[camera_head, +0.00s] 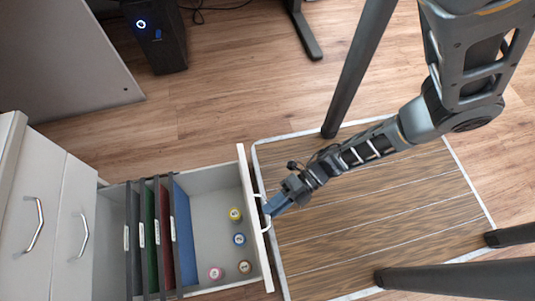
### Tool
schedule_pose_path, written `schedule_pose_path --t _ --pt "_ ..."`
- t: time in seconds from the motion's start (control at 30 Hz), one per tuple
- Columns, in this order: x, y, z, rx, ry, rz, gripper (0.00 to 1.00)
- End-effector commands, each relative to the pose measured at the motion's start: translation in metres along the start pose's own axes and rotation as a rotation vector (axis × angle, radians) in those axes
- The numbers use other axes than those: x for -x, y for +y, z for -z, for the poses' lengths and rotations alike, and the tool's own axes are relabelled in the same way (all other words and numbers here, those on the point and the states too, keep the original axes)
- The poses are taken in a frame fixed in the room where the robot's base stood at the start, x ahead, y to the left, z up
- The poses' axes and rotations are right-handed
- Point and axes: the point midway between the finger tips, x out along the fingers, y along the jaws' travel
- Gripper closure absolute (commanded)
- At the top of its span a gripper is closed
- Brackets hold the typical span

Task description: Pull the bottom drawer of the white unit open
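The white unit (45,165) stands at the left, its upper fronts with metal bow handles seen from above. A low drawer (217,226) is pulled far out of it to the right; it looks like the bottom one. Its white front panel (252,215) has a pale bow handle (267,228) on the outer face. My gripper (268,211) is at this handle, its blue fingers together as one shape over the bar. It looks shut on the handle, though the fingertips are small and partly hide the bar.
The drawer holds dark, green, red and blue hanging files (183,235) and several small round items (239,239). A white-edged wooden mat (370,215) lies right of the drawer. Dark legs (358,70) stand around the mat. A black computer case (156,35) stands at the back left.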

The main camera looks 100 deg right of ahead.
Motion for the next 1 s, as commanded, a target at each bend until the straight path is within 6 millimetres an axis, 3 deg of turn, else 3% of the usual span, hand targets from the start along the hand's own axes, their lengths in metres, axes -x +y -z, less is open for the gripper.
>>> schedule_pose_path --t 0.1,0.37,0.8,1.0 --pt "0.000 0.001 -0.001 0.001 -0.001 -0.001 0.66" --pt "0.002 0.003 -0.001 0.002 -0.001 -0.006 0.66" --pt "0.064 0.002 0.000 0.001 -0.001 -0.003 0.66" --pt "0.077 0.001 -0.001 0.001 -0.001 -0.002 0.66"
